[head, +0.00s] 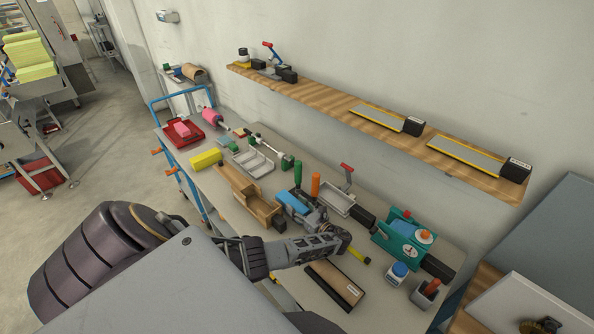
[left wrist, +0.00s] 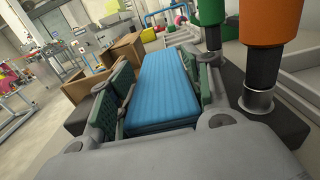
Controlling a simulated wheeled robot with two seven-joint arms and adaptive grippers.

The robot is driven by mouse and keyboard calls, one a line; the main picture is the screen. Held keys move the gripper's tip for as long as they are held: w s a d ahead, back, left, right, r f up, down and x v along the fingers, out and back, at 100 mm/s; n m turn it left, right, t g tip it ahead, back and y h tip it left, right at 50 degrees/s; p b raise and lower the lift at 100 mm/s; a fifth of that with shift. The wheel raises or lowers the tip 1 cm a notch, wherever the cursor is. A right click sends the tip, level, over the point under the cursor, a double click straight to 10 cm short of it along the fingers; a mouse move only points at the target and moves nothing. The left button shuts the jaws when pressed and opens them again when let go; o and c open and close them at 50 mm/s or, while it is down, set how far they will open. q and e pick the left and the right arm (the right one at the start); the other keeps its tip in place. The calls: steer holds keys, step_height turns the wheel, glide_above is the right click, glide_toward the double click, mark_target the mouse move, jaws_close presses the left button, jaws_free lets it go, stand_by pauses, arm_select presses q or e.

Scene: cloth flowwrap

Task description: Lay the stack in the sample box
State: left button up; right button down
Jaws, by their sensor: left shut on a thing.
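The blue stack (head: 292,202) looks like flat folded cloth. My left gripper (head: 305,211) is shut on it, at the middle of the workbench. In the left wrist view the blue stack (left wrist: 165,88) lies lengthwise between the green pads of my left gripper (left wrist: 158,75). A tan open box (head: 238,184), probably the sample box, stands just left of the stack. It also shows in the left wrist view (left wrist: 126,50), beyond the left finger. I cannot tell whether the stack touches the bench. My right gripper is not in view.
Green and orange upright handles (head: 315,184) stand close behind the gripper. A grey metal tray (head: 338,205) is to the right. A yellow block (head: 206,158) and a red tray (head: 168,137) lie farther left. A teal device (head: 392,244) stands at the right. A wooden shelf (head: 320,101) runs along the wall.

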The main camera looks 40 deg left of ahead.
arm_select(q)
steer(key=shift+f, duration=0.3)
steer(key=o, duration=1)
steer(key=shift+o, duration=0.2)
steer(key=shift+r, duration=0.1)
steer(key=d, duration=0.8)
steer(key=s+d, duration=0.1)
steer(key=d, duration=0.3)
